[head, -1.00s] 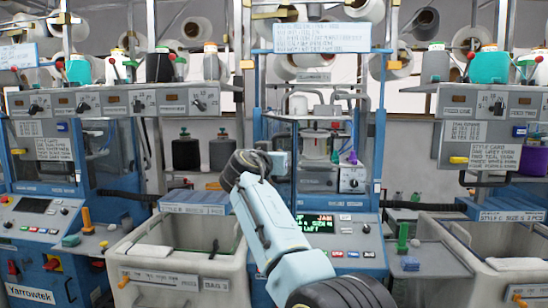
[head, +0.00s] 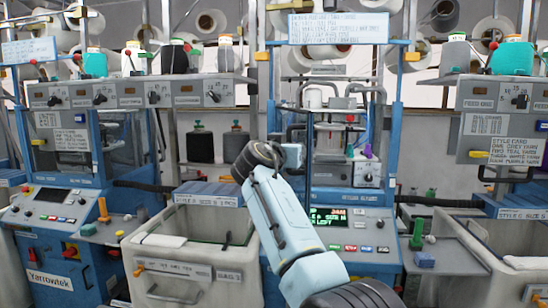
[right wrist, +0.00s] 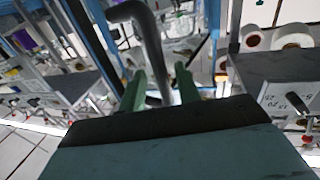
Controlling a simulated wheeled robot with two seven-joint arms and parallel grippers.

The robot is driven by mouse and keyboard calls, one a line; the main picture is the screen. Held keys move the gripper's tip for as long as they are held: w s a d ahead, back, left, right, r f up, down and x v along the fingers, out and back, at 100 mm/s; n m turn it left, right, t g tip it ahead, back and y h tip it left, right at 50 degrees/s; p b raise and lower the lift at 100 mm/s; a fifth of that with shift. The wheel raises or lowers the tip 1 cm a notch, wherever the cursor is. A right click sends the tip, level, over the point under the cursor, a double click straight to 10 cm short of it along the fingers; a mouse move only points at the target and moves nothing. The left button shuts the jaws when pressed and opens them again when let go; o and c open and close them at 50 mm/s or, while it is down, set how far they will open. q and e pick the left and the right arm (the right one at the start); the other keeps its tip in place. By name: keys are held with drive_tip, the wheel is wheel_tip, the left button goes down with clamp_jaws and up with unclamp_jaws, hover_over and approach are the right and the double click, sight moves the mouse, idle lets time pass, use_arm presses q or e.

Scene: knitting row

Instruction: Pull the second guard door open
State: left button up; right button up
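The middle knitting machine has a blue frame (head: 275,112) with a glazed front. Its guard door is hard to make out behind my right arm, and I cannot tell whether it is ajar. My right gripper is in front of the left part of this opening; its light blue body (head: 293,155) shows in the head view, but its fingers are hidden there. In the right wrist view its two green fingers (right wrist: 160,88) stand apart. A grey bent tube (right wrist: 150,40) appears between or just beyond them; contact is not clear. My left gripper is out of view.
A grey bin (head: 142,258) stands left of the middle machine, and another bin (head: 478,285) stands at the right. The control panel (head: 375,232) juts out below the opening. Another blue machine (head: 60,230) stands at far left. Yarn cones line the shelves above.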

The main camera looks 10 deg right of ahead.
drive_tip(key=b+v, duration=0.2)
drive_tip(key=v, duration=1)
